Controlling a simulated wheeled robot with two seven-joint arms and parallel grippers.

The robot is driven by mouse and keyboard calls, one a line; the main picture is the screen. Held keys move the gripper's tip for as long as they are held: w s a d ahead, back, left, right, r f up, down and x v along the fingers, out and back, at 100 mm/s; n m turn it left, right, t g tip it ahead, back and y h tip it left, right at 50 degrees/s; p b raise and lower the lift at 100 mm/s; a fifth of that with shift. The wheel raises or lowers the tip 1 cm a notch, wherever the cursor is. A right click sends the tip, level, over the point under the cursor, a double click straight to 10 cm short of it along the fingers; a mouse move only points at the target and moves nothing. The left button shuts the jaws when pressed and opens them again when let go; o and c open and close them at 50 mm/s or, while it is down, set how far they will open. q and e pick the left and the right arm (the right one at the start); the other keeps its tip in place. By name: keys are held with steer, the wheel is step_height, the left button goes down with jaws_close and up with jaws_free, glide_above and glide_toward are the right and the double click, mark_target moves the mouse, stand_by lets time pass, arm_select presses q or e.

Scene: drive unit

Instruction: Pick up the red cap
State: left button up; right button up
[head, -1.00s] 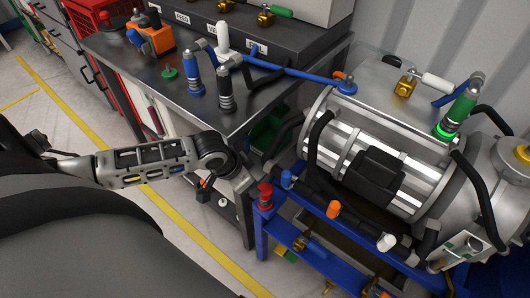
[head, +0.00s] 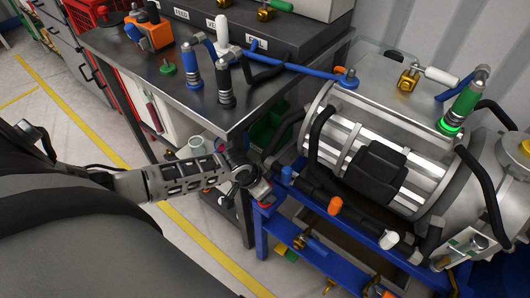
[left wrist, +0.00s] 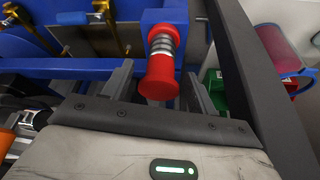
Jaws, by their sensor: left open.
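The red cap (left wrist: 160,75) sits on a grey ribbed collar on a blue frame (left wrist: 168,15), with another red ring beyond the collar. In the left wrist view it stands between the two fingers of my left gripper (left wrist: 160,84), which is open, with a gap showing on the right side. In the head view the cap (head: 265,201) is mostly hidden by my left gripper (head: 255,190) at the blue frame's left corner. My right gripper is not in view.
Orange (head: 335,205) and white (head: 389,239) caps sit along the same blue frame. The silver drive unit (head: 375,110) stands just behind. The dark workbench (head: 160,85) is on the left, with its leg close to my left arm.

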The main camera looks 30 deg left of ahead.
arm_select(q)
steer(key=c, duration=1)
steer(key=shift+r, duration=0.1)
steer(key=shift+r, duration=0.25)
step_height(320, 180, up, 2)
steer(key=shift+r+p, duration=0.1)
steer(key=shift+p, duration=0.25)
steer(key=s+d+r, duration=0.1)
steer(key=s+r, duration=0.2)
steer(key=s, duration=0.1)
steer(key=s+d+r+p, duration=0.1)
steer(key=s+r, duration=0.2)
steer(key=s, duration=0.2)
steer(key=s+r, duration=0.4)
steer(key=shift+s+d+r+p, duration=0.1)
steer(key=shift+s+d+p, duration=0.3)
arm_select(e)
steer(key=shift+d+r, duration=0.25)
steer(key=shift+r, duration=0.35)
